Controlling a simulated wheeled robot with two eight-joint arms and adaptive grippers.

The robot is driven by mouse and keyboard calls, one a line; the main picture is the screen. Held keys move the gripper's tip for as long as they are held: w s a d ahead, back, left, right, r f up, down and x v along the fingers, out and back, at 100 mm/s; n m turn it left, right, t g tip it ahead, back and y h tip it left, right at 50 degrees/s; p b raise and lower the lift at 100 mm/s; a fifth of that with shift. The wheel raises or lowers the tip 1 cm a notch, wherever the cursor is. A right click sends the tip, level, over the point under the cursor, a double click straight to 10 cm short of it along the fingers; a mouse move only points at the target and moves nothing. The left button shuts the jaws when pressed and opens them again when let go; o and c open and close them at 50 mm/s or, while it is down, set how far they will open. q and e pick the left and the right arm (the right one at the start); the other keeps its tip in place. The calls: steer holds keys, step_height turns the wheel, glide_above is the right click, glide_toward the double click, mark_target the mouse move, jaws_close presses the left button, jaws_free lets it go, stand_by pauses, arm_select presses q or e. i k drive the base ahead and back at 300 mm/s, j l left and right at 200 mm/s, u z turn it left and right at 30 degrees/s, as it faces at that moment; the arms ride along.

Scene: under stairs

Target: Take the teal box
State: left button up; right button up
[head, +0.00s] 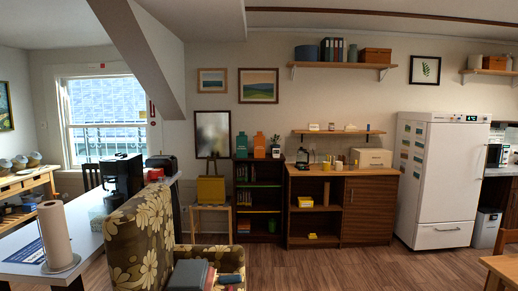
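A teal box-like container (241,145) with a narrower top stands upright on top of the dark bookshelf (258,194), at the back wall near the middle of the head view. An orange container (259,146) of similar shape stands just to its right. The teal one looks unobstructed from the front. Neither of my grippers is in view, so nothing shows of what they hold.
A flowered armchair (136,243) stands in front at the left, with a grey-blue item (188,275) on it. A white table (88,222) with a paper towel roll (54,234) is left. Wooden floor (340,266) is clear before the brown cabinet (369,208) and white fridge (437,181).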

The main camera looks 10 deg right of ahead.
mark_target(241, 140)
steer(key=i+l+z, duration=0.65)
steer(key=i+z, duration=0.25)
steer(key=i+l+z, duration=0.25)
steer(key=i, duration=0.2)
steer(key=i+z, duration=0.25)
steer(key=i, duration=0.2)
steer(key=i+j+u, duration=0.1)
steer(key=i+u, duration=0.35)
steer(key=i, duration=0.4)
steer(key=i+l+u, duration=0.2)
steer(key=i+u, duration=0.25)
steer(key=i, duration=0.35)
steer(key=i+u, duration=0.15)
steer(key=i, duration=0.4)
steer(key=i+u, duration=0.15)
steer(key=i, duration=0.4)
steer(key=i+l+u, duration=0.15)
steer(key=i, duration=0.4)
steer(key=i+l+u, duration=0.15)
steer(key=i, duration=0.4)
steer(key=i+j+u, duration=0.25)
steer(key=i, duration=0.3)
steer(key=i+u, duration=0.25)
steer(key=i, duration=0.3)
